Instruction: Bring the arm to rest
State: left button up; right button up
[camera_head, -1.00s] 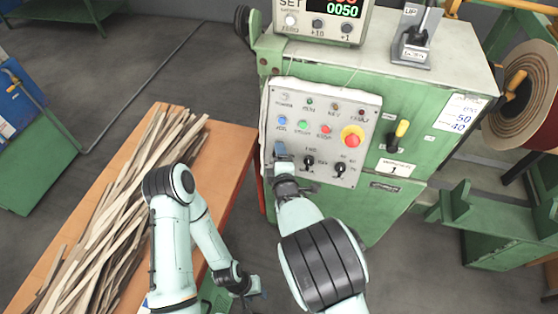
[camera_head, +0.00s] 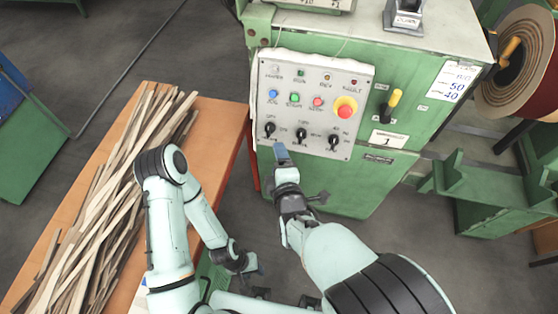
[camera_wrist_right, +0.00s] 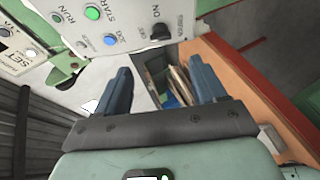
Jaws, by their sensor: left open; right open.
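My right arm comes in from the lower right in the head view. Its gripper (camera_head: 282,154) is in front of the lower left edge of the control panel (camera_head: 350,75), seemingly apart from it. In the right wrist view its two blue fingers (camera_wrist_right: 158,88) stand wide open with nothing held between them. My left arm is folded at the left, and its gripper (camera_head: 252,266) hangs low beside the wooden bench (camera_head: 217,124). It is small and partly hidden, with no held object visible.
The panel carries buttons, a red stop button (camera_head: 345,107) and black knobs on a green cabinet (camera_head: 430,120). Wooden strips (camera_head: 105,210) lie on the bench. A coil reel (camera_head: 520,60) and green stand (camera_head: 490,190) are at the right. Grey floor is clear below the cabinet.

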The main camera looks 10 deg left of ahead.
jog(key=shift+d+f, duration=0.1)
jog(key=shift+f, duration=0.05)
dwell(0.3)
jog(key=s+d+f+m+g+h, duration=0.25)
jog(key=d+f+m, duration=0.35)
jog(key=f, duration=0.6)
jog(key=s+d+f+m+g+h, duration=0.15)
jog(key=d+f+m+g, duration=0.25)
jog(key=d+f, duration=0.6)
jog(key=s+d+f+m+g+y, duration=0.1)
jog(key=s+d+f+m+g, duration=0.1)
jog(key=s+f+m, duration=0.4)
jog(key=s+d+f+m+g+y, duration=0.1)
jog(key=s+f+m+g, duration=0.4)
jog(key=s, duration=0.7)
notch_tip(320, 180, down, 2)
jog(key=d+m, duration=0.1)
jog(key=m, duration=0.2)
jog(key=shift+f+m+y, duration=0.25)
jog(key=shift+m+y, duration=0.05)
jog(key=shift+m, duration=0.1)
jog(key=c, duration=0.5)
jog(key=shift+s+d, duration=0.1)
